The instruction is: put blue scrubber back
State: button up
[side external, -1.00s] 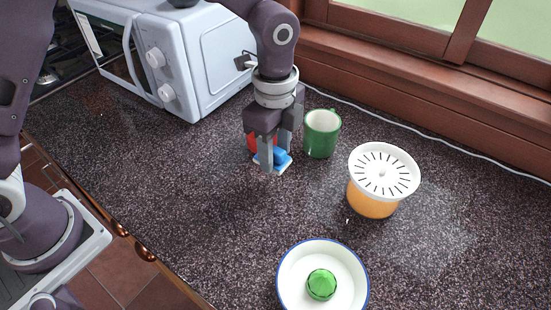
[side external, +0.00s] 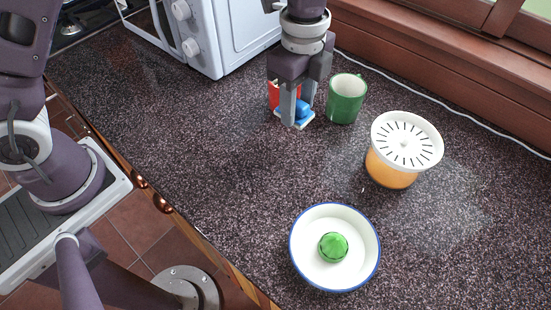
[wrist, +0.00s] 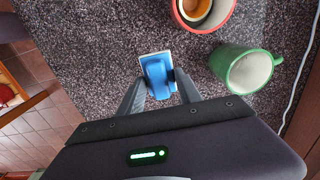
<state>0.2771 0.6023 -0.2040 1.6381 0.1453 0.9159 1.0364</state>
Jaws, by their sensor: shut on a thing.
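The blue scrubber (side external: 302,109) has a blue grip on a pale base. It also shows in the wrist view (wrist: 156,74), between the two fingers. My gripper (side external: 296,110) points down and is shut on the scrubber at or just above the dark speckled counter (side external: 190,150). I cannot tell whether the scrubber's base touches the counter. One finger hides part of it in the side view.
A red cup (side external: 274,95) stands just behind my gripper, with a green mug (side external: 346,98) to its right. A white-topped orange juicer (side external: 404,142) stands further right. A white bowl (side external: 306,262) holding a green object (side external: 333,247) is in front. A microwave (side external: 232,35) stands behind left.

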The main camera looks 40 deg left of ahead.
jog(key=s+d+r, duration=0.1)
jog(key=s+r, duration=0.1)
jog(key=s, duration=0.6)
send_near(246, 195)
notch_tip(246, 195, down, 6)
jog(key=shift+f, duration=0.1)
jog(key=shift+f, duration=0.15)
jog(key=o, duration=1.3)
